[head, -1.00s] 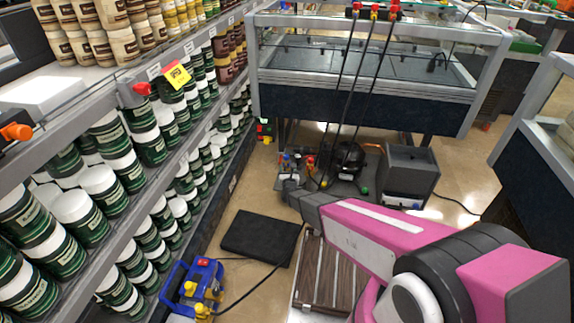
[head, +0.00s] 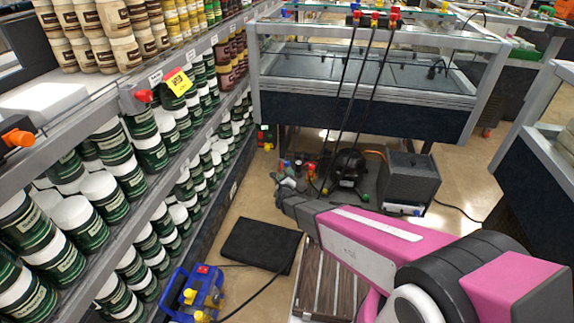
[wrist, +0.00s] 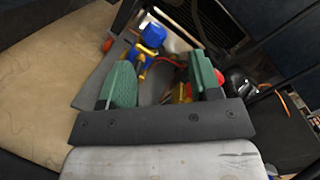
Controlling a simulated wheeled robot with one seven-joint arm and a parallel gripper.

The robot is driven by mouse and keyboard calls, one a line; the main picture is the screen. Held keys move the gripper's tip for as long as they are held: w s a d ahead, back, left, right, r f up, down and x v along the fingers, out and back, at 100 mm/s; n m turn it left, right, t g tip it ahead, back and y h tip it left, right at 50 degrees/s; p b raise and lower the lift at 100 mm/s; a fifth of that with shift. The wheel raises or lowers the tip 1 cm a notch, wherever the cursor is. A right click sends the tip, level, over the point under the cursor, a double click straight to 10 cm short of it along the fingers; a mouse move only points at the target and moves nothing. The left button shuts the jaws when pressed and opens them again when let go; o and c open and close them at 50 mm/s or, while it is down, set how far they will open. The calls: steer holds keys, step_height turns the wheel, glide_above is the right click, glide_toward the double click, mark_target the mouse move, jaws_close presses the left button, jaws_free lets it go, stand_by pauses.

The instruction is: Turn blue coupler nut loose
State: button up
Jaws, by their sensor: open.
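My gripper (wrist: 163,66) is open, with two green pads standing apart in the wrist view. The blue coupler nut (wrist: 153,35) shows beyond the fingertips, nearer the left pad, with a yellow fitting (wrist: 140,52) beside it. I see no contact between the pads and the nut. Another red and yellow fitting (wrist: 187,92) lies near the right pad and is partly hidden by it. In the head view my gripper (head: 284,181) is low beside the small valves, left of the black pump (head: 348,165); the nut is too small there to make out clearly.
A grey box (head: 408,178) stands right of the pump. Black hoses hang from the cabinet (head: 360,115) above. Shelves of jars (head: 110,190) line the left. A black mat (head: 260,243) and a blue device (head: 195,293) with a cable lie on the floor.

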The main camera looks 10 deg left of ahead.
mark_target(286, 165)
steer(key=w+n+h, duration=0.2)
steer(key=w+n, duration=0.1)
steer(key=n, duration=0.4)
steer(key=w+a+n+h, duration=0.1)
steer(key=w+n+h, duration=0.1)
steer(key=n, duration=0.6)
steer(key=w+n+h, duration=0.2)
steer(key=w+n, duration=0.3)
steer(key=n, duration=0.3)
steer(key=shift+a+f, duration=0.25)
steer(key=c, duration=0.9)
